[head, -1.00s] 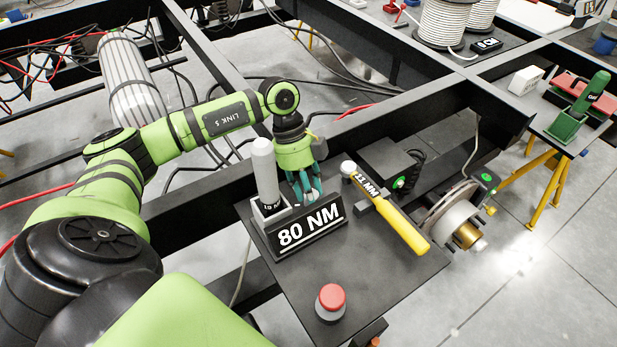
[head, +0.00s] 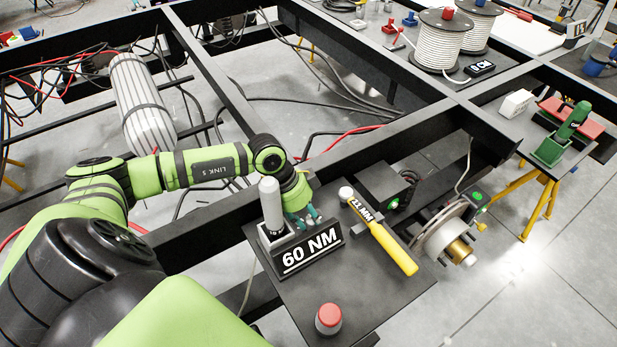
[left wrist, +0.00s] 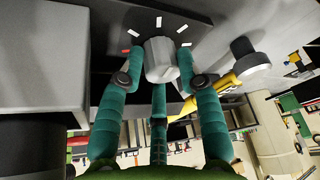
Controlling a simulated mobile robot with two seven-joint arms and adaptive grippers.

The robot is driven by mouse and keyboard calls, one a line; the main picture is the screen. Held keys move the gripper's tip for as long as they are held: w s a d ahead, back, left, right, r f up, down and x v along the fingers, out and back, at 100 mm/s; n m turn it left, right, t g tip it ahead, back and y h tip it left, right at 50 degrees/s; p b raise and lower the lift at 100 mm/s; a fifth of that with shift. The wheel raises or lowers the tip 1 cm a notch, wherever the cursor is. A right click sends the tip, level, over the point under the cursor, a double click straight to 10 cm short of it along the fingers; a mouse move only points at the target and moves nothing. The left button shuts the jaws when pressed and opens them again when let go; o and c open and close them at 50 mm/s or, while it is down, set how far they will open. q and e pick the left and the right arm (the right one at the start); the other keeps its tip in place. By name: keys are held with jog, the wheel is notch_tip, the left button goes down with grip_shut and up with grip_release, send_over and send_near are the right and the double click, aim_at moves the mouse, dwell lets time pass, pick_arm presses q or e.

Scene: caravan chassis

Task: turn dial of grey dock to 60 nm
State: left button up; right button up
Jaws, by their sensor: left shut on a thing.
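The dock (head: 318,262) stands on the small black shelf, and its front sign reads 60 NM. A pale cylindrical tool (head: 271,203) stands upright in the dock's left part. In the left wrist view the grey dial (left wrist: 160,60) sits on a dark face with white tick marks and one red mark. My left gripper (head: 303,219) is behind the sign at the dock. In the left wrist view its teal fingers (left wrist: 163,78) are closed around the dial. The dial is hidden in the head view. My right gripper is not in view.
A red button (head: 329,316) sits at the shelf's front. A dark box with a green light (head: 384,188) stands behind. A brake disc hub (head: 445,238) is at the right.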

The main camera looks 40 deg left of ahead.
pick_arm(q)
jog(key=shift+w, duration=0.1)
dwell(0.4)
jog(key=o, duration=1.1)
jog(key=shift+v, duration=4.05)
